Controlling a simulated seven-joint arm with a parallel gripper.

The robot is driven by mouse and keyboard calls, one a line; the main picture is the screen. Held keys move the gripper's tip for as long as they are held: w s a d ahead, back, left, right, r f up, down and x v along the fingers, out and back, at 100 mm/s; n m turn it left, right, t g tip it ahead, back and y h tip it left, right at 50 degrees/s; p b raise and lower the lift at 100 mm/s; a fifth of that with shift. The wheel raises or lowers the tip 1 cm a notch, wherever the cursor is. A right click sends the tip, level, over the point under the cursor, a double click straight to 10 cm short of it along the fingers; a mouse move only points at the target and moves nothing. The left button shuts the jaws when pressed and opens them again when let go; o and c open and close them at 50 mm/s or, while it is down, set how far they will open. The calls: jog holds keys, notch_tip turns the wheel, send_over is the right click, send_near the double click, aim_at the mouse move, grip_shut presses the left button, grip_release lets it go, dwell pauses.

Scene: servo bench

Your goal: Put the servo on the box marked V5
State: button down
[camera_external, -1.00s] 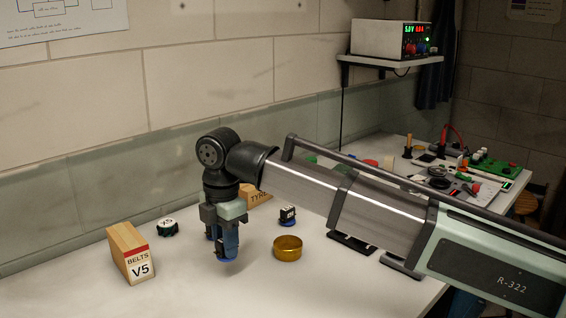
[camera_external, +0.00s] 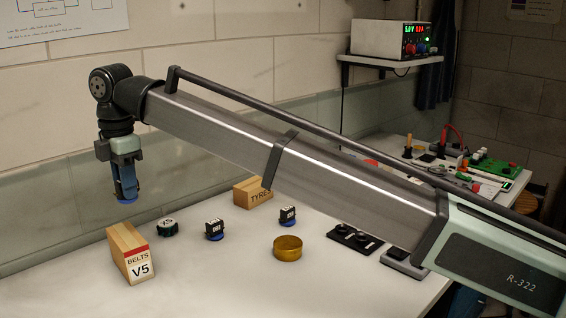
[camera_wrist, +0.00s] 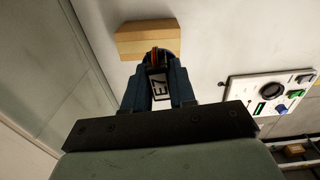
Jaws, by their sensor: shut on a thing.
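My gripper (camera_external: 126,193) is shut on a servo, holding it in the air above the bench. The servo (camera_wrist: 158,88) shows between the fingers in the wrist view, with a white label that seems to read E7. In the external view only a blue part at its lower end shows clearly. The box marked V5 (camera_external: 140,270), wooden with a BELTS label, stands on the bench at the left, below my gripper. In the wrist view a wooden block (camera_wrist: 140,45), apparently this box, lies just beyond the fingertips, partly covered by the servo. The servo and box look apart.
A small block marked X5 (camera_external: 167,227) stands right of the box. The wall is close behind. The front bench is clear.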

aim_at(126, 236)
jog(key=shift+m, duration=0.3)
jog(key=a+f, duration=0.1)
jog(key=f, duration=0.5)
jog(key=w+a+f, duration=0.1)
jog(key=f, duration=0.2)
jog(key=shift+a, duration=0.3)
jog(key=shift+f, duration=0.15)
jog(key=c, duration=0.9)
grip_release()
notch_tip(126, 236, up, 12)
jog(key=shift+r, duration=0.15)
